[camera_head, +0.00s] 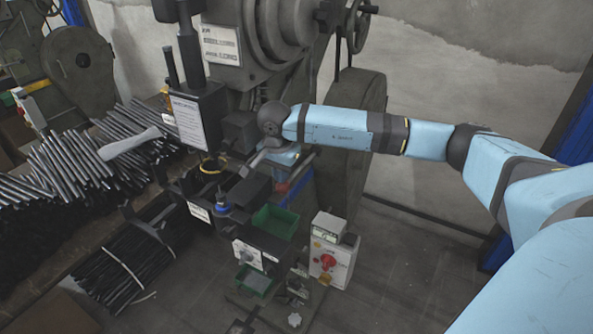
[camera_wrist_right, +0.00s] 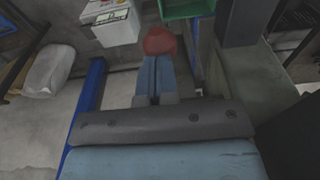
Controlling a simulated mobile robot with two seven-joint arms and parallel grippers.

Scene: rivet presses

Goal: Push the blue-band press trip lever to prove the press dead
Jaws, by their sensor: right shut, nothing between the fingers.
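My right gripper (camera_head: 282,172) reaches in from the right beside the large grey press (camera_head: 275,30) and points downward. Its fingers (camera_wrist_right: 155,75) are together in the right wrist view, with nothing between them. A red rounded knob (camera_wrist_right: 159,41) shows right at the fingertips there; I cannot tell whether they touch it. In the head view a small red part (camera_head: 281,188) shows just below the gripper, next to a deep blue bar (camera_head: 298,190). The lever's arm is mostly hidden by the gripper. My left gripper is not in view.
A control box with a red knob (camera_head: 328,261) stands below the gripper. A green bin (camera_head: 275,221) sits at the press front. Piles of dark rods (camera_head: 70,165) lie at the left. A blue post (camera_wrist_right: 86,110) shows in the wrist view. Floor at the lower right is clear.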

